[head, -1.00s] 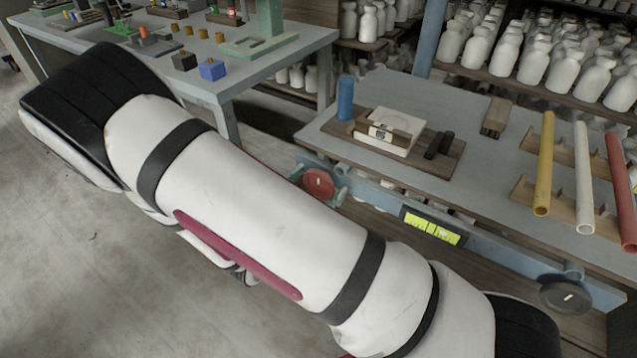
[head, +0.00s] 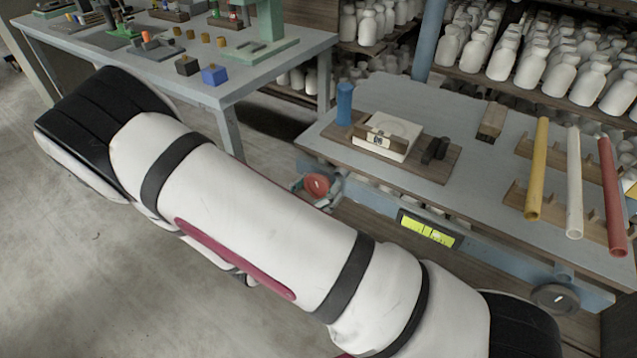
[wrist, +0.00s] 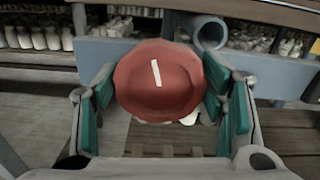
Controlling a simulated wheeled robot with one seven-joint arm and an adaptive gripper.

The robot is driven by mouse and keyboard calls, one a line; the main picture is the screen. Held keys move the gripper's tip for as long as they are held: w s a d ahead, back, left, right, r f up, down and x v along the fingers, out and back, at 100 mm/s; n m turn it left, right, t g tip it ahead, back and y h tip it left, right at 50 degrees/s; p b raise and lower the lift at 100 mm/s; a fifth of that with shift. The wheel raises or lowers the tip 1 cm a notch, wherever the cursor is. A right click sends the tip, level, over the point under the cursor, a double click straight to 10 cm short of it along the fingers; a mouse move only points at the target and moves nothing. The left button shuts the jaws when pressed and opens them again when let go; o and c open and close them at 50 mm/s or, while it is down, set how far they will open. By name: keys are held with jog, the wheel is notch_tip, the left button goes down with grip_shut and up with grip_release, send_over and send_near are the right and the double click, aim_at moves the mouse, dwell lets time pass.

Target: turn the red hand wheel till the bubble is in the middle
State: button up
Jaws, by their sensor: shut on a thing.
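The red hand wheel (head: 317,186) is on the left part of the front rail of the right table. In the wrist view the red wheel (wrist: 158,82) fills the middle, its white mark nearly upright, leaning slightly left at the top. My gripper (wrist: 160,88) is shut on the wheel, with teal pads at its left and right sides. The yellow-green bubble level (head: 428,230) is on the same rail, right of the wheel. The bubble's exact place in it is too small to tell.
A dark grey wheel (head: 556,298) is at the rail's right end. Yellow (head: 537,168), white (head: 574,182) and red (head: 612,195) tubes lie on a wooden rack. My arm covers the lower middle.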

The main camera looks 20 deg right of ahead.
jog(key=n+p, duration=0.2)
jog(key=n, duration=0.1)
jog(key=shift+n, duration=0.4)
jog(key=n+p, duration=0.1)
jog(key=n, duration=0.2)
jog(key=shift+w+a+n, duration=0.1)
jog(key=shift+n, duration=0.2)
jog(key=n+p, duration=0.1)
jog(key=n, duration=0.5)
jog(key=shift+w+f, duration=0.1)
jog(key=shift+f, duration=0.05)
jog(key=n, duration=0.3)
jog(key=n+p, duration=0.1)
jog(key=n, duration=0.2)
jog(key=shift+a+f+n, duration=0.1)
jog(key=shift+f+n, duration=0.1)
jog(key=shift+n, duration=0.1)
jog(key=n, duration=0.6)
jog(key=shift+f, duration=0.15)
jog(key=shift+n, duration=0.4)
jog(key=o, duration=1.2)
jog(key=shift+c, duration=0.2)
